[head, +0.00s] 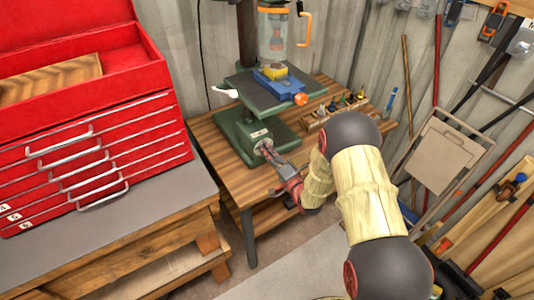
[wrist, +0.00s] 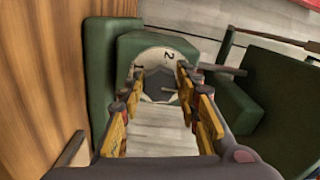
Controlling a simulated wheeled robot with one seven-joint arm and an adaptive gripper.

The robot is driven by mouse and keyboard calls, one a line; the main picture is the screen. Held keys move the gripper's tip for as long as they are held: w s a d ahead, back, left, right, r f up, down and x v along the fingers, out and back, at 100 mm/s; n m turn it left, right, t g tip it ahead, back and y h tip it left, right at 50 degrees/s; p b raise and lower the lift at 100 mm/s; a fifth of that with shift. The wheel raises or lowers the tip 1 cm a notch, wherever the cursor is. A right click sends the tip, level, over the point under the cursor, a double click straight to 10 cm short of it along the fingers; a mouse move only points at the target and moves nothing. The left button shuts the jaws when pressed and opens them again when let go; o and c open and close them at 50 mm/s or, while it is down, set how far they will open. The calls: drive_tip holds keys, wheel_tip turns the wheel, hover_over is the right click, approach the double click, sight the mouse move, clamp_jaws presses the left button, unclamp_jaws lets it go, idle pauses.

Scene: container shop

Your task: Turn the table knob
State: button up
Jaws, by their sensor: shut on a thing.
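The knob (wrist: 160,82) is a dark grey faceted piece on a pale round dial marked 1 and 2, on the front of a green machine base (wrist: 100,60). In the head view the green base (head: 240,137) stands on the wooden table, and its pale dial (head: 259,134) faces my arm. My gripper (wrist: 158,90) has its yellow and dark fingers on both sides of the knob and is shut on it. In the head view my gripper (head: 268,153) reaches the base's front; the knob itself is mostly hidden by the fingers there.
A drill press table (head: 262,95) with a blue vise (head: 275,84) and orange knob (head: 300,99) overhangs the base. A red tool chest (head: 90,170) stands at left. A wooden tool rack (head: 335,112) sits behind my arm. A folding chair (head: 440,150) leans at right.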

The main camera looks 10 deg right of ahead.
idle(0.4)
drive_tip(key=o, duration=1.2)
drive_tip(key=shift+c, duration=0.2)
drive_tip(key=v, duration=1.2)
